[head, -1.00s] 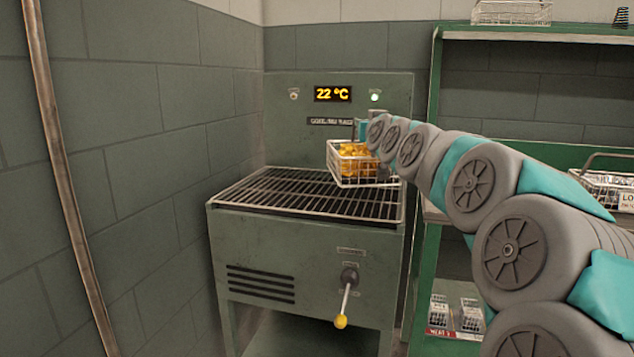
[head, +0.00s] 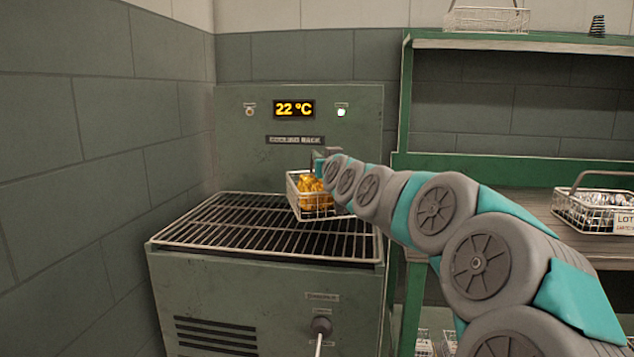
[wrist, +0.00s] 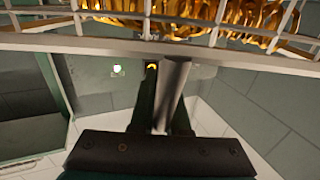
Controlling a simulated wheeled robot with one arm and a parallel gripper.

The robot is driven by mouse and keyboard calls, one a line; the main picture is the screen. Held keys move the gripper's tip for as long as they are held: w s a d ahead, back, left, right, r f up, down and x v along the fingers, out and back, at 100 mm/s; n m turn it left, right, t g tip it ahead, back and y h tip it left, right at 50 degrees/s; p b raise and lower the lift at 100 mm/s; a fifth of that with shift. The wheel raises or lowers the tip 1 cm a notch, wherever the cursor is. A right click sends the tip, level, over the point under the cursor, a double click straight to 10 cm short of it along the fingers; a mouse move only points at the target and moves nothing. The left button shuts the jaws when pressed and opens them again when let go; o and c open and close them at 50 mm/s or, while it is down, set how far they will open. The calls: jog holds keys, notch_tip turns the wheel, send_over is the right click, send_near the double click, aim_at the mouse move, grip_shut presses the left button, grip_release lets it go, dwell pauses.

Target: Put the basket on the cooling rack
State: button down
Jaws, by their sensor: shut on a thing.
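The white wire basket (head: 312,206) holds several golden coils. In the head view it hangs at the end of my arm over the right part of the cooling rack (head: 225,235), a dark slatted grill on a green-grey cabinet. I cannot tell whether its underside touches the slats. My gripper (head: 325,160) is at the basket's upper right side, partly hidden by my arm links. In the wrist view my gripper (wrist: 165,80) is shut, and the basket's wire side (wrist: 200,35) with golden coils fills the top. The grip point itself is not clearly seen.
A display (head: 294,109) reads 22 °C on the back panel, beside a lit lamp (head: 341,113). A lever (head: 321,327) is on the cabinet front. Green shelves (head: 480,170) at right hold another basket (head: 590,212). The rack's left part is clear.

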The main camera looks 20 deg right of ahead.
aim_at(322, 184)
jog(key=shift+f, duration=2.6)
jog(key=c, duration=0.9)
grip_release()
jog(key=s+a+b, duration=0.1)
jog(key=s+a, duration=0.1)
jog(key=s, duration=1)
jog(key=shift+a, duration=0.25)
